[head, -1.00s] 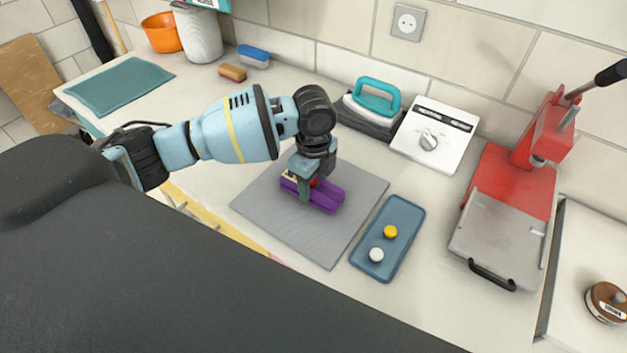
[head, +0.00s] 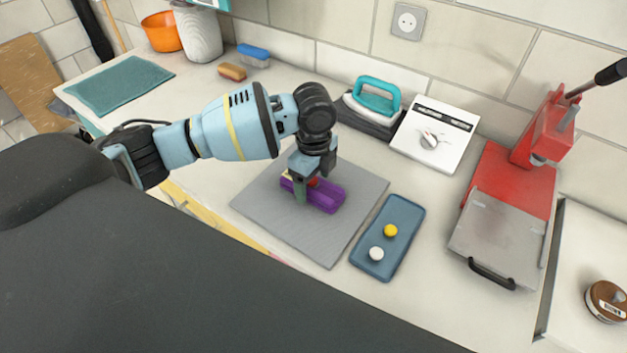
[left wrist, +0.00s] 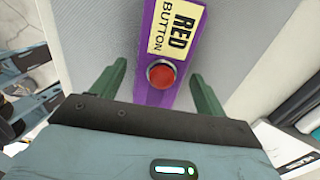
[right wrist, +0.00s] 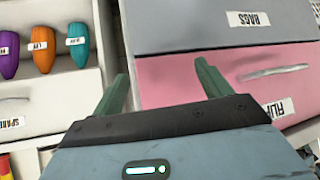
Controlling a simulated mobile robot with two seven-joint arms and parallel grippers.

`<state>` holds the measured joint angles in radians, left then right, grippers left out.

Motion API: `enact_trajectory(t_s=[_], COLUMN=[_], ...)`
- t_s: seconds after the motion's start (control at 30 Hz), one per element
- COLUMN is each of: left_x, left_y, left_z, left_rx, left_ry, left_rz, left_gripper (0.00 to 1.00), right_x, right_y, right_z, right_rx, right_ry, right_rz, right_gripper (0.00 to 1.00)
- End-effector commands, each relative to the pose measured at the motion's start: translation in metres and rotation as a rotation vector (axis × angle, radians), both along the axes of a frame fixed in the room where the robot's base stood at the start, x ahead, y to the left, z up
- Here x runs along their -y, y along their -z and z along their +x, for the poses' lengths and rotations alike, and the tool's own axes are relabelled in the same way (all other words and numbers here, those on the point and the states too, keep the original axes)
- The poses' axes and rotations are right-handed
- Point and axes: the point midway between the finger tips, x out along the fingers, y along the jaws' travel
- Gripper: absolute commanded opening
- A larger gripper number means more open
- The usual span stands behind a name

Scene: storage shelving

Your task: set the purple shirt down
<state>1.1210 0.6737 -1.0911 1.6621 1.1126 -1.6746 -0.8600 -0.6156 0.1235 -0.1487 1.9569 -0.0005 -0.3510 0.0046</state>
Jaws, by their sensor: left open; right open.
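In the left wrist view the shirt (left wrist: 147,95) carries a yellow "RED BUTTON" label (left wrist: 174,30) and a round red button (left wrist: 161,75). My left gripper (head: 306,190) is over the shirt's left end. In the left wrist view its fingers (left wrist: 156,82) are spread, one on each side of the shirt, with gaps showing. The far finger is mostly hidden in the head view. My right gripper (right wrist: 157,82) is open and empty, away from the counter, facing drawers.
A blue tray (head: 371,262) with a yellow and a white button lies right of the mat. An iron (head: 376,98), a white timer box (head: 433,138) and a red press (head: 508,182) stand behind and right. Drawers (right wrist: 217,27) face my right wrist.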

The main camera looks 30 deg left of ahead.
Motion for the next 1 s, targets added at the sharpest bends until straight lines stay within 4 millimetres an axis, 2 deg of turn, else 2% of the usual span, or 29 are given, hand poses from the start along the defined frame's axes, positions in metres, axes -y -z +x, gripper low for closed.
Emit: enact_trajectory(t_s=[0.3,0.5,0.7,1.0], left_x=[0.000,0.000,0.000,0.000], left_y=[-0.062,-0.096,-0.113,-0.116], left_z=[0.001,0.001,0.000,0.000], left_rx=[0.009,0.004,0.001,0.000], left_ry=[-0.001,0.000,0.000,0.000], left_rz=[-0.002,-0.002,0.000,-0.001], left_gripper=[0.74,0.74,0.74,0.74], right_x=[0.000,0.001,0.002,0.002], right_y=[-0.007,-0.009,-0.009,-0.009], right_z=[0.006,0.008,0.008,0.008], right_rx=[0.018,0.026,0.025,0.025], right_ry=[0.000,-0.001,-0.002,-0.002], right_rz=[0.000,-0.002,-0.004,-0.005], right_gripper=[0.77,0.77,0.77,0.77])
